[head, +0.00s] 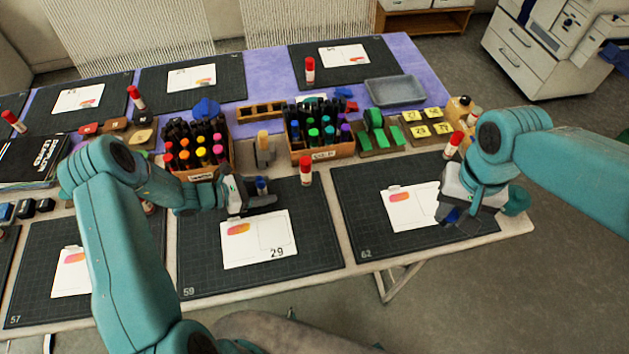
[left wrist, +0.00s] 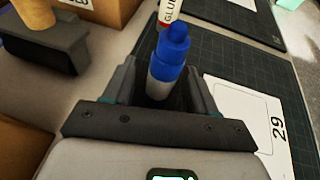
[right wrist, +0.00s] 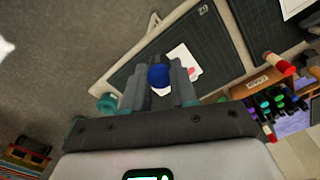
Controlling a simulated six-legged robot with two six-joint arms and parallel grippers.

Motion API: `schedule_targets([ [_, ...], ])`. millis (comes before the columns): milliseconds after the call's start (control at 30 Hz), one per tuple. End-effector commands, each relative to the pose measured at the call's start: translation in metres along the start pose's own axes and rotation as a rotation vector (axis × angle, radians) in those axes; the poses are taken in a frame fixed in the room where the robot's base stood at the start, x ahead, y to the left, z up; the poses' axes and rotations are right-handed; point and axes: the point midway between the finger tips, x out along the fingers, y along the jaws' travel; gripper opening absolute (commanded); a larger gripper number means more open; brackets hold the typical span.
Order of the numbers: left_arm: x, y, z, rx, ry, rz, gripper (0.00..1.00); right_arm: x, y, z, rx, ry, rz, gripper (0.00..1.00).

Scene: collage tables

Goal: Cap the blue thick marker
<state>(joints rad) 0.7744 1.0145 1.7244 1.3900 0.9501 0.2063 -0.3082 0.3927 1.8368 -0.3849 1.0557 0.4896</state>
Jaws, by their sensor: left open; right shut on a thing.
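The blue thick marker (head: 261,185) stands upright near the top edge of mat 59. In the left wrist view the marker (left wrist: 166,66) shows a stepped blue top over a pale body. My left gripper (head: 265,198) is open, with one finger on each side of the marker; its lower end is hidden. My right gripper (head: 453,215) is over mat 62 at the right, shut on a small blue piece that looks like the cap. The blue cap (right wrist: 159,76) shows between the fingers in the right wrist view.
A glue stick (head: 306,171) stands right of the left gripper. Behind are two wooden marker boxes (head: 321,155) and a grey block (head: 264,152) holding a tan-topped item. A numbered card (head: 259,240) lies on mat 59 (head: 205,270). Another card (head: 410,207) lies on mat 62.

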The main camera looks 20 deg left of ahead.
Motion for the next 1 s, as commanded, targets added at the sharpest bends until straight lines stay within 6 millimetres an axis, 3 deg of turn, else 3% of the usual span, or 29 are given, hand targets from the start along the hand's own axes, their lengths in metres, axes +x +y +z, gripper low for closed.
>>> schedule_targets([
  [233, 0.0, 0.0, 0.0, 0.0, 0.0, 0.0, 0.53, 0.0, 0.0, 0.0, 0.0, 0.0, 0.0, 0.0],
  [400, -0.001, 0.0, 0.0, 0.0, 0.0, 0.001, 0.02, 0.0, 0.0, 0.0, 0.0, 0.0, 0.0, 0.0],
  [767, -0.002, 0.001, 0.003, 0.001, 0.0, 0.001, 0.01, 0.001, 0.0, 0.0, 0.0, 0.0, 0.0, 0.0],
  [1000, -0.015, 0.001, 0.034, 0.006, 0.0, 0.002, 0.01, 0.004, 0.0, 0.0, 0.0, 0.0, 0.0, 0.0],
])
